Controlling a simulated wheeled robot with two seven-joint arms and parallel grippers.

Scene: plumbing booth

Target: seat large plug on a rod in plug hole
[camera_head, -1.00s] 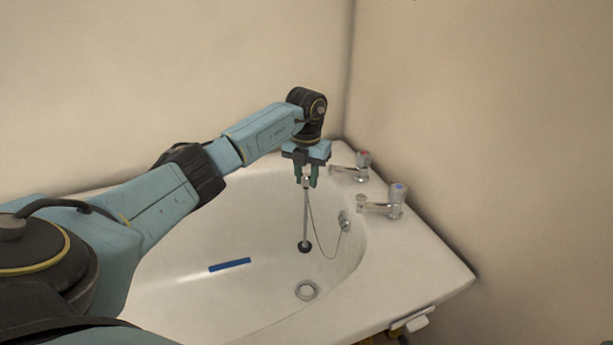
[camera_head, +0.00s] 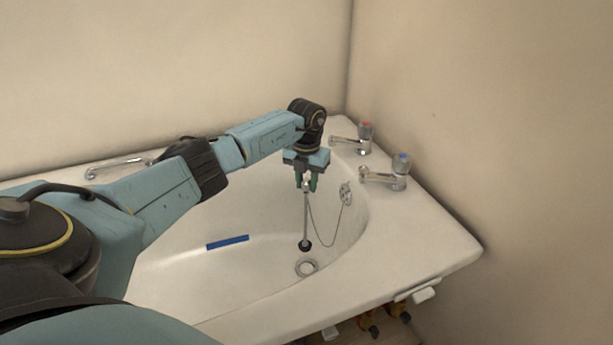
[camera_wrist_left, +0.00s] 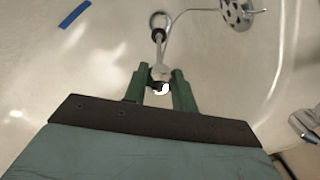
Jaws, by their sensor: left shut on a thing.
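My left gripper (camera_head: 307,183) points down over the basin, shut on the top of a thin metal rod. The large plug (camera_head: 305,245), a dark disc, hangs at the rod's lower end. In the head view it is just above the plug hole (camera_head: 306,268) in the picture, apart from it. In the left wrist view the plug (camera_wrist_left: 158,36) lies beyond the green fingers (camera_wrist_left: 160,85), and the metal ring of the plug hole (camera_wrist_left: 159,18) shows partly behind it. A thin chain (camera_head: 327,245) runs from near the rod's top to the overflow fitting (camera_head: 346,193). My right gripper is not in view.
The white basin (camera_head: 215,290) is wide and mostly clear. A blue strip (camera_head: 228,242) lies in it, left of the plug. Two taps, one red-topped (camera_head: 365,135) and one blue-topped (camera_head: 400,170), stand on the right rim. Another spout (camera_head: 118,165) shows behind my arm. Walls close in behind and right.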

